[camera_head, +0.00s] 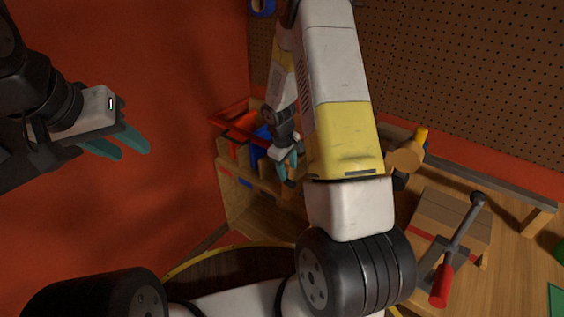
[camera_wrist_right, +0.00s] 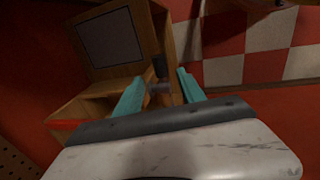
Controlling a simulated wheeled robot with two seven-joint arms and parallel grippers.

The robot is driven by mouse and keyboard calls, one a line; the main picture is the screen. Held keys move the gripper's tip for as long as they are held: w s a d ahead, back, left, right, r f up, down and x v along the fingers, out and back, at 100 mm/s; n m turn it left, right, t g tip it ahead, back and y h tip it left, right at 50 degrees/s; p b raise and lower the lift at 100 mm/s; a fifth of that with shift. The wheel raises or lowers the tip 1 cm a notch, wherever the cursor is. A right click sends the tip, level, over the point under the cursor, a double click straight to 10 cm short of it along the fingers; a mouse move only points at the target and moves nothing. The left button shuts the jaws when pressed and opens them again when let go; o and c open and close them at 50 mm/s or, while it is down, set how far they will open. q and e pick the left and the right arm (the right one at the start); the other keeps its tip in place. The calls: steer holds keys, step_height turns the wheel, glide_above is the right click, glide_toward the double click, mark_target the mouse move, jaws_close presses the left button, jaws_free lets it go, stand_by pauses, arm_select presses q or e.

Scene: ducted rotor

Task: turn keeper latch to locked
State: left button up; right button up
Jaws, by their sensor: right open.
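A small dark and grey fitting (camera_wrist_right: 160,70), which looks like the keeper latch, shows in the right wrist view on the edge of a wooden cabinet (camera_wrist_right: 166,28). Its grey lower part lies between the teal fingers of my right gripper (camera_wrist_right: 160,92). The fingers are open, one on each side; I cannot tell whether either touches it. In the head view my right gripper (camera_head: 287,168) is at the wooden cabinet, and the latch cannot be made out there. Whether the latch is locked cannot be told. My left gripper (camera_head: 132,150) is open and empty before the red wall.
Red and blue bins (camera_head: 240,138) stand on the cabinet beside my right gripper. A workbench (camera_head: 500,283) at right holds a lever with a red handle (camera_head: 441,285) and a wooden block. A checkered red and white surface (camera_wrist_right: 260,52) is at the wrist view's upper right.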

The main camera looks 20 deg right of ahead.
mark_target(290, 181)
steer(key=f, duration=0.4)
steer(key=d+f, duration=0.1)
steer(key=f, duration=0.1)
steer(key=shift+w+f, duration=0.4)
jaws_close()
stand_by(1.0)
